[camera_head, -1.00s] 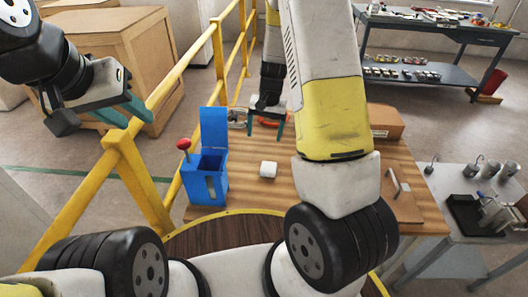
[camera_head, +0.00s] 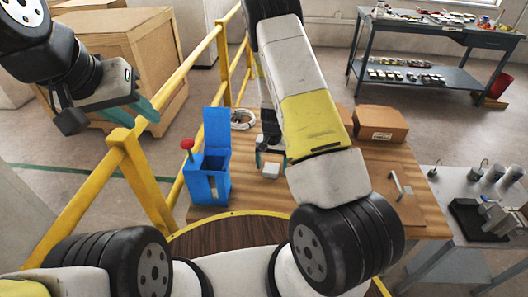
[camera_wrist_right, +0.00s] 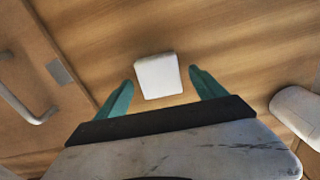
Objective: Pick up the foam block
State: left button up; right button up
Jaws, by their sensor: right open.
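The foam block is a small white block (camera_head: 270,170) on the wooden table, just right of the blue box. In the right wrist view the white block (camera_wrist_right: 158,76) lies between and slightly beyond the teal fingertips, with gaps on both sides. My right gripper (camera_head: 271,160) is open above the block, its fingers on either side of it; it also shows in the right wrist view (camera_wrist_right: 160,85). The block's exact distance below the fingers is hard to tell. My left gripper (camera_head: 137,112) is at the upper left, over the yellow railing and away from the table, its teal fingers apart.
A blue box (camera_head: 209,180) with a raised lid and a red knob (camera_head: 187,144) stand left of the block. A cardboard box (camera_head: 380,124) and a panel with a handle (camera_head: 394,186) are at the right. Yellow railing (camera_head: 150,185) runs along the left side.

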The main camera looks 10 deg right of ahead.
jog(key=c, duration=1.4)
